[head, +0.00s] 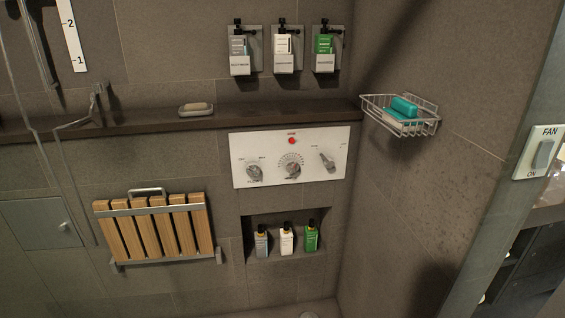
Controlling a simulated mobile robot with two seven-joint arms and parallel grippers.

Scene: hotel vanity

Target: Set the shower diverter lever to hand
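A white control panel (240,142) is fixed to the tiled wall below the ledge. On its right part is a grey lever (327,161), tilted with one end up to the left; the small labels around it are too blurred to read. A round dial (291,166) with a marked scale sits in the middle of the panel, and a grey knob (254,171) sits at its left. A red button or light (292,141) is above the dial. Neither of my grippers shows in the head view.
A dark ledge (140,120) above the panel carries a soap dish (196,109). A wire basket (412,124) with a teal item juts from the right wall. Bottles stand in a niche (275,223) below. A folded wooden seat (152,229) is at lower left.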

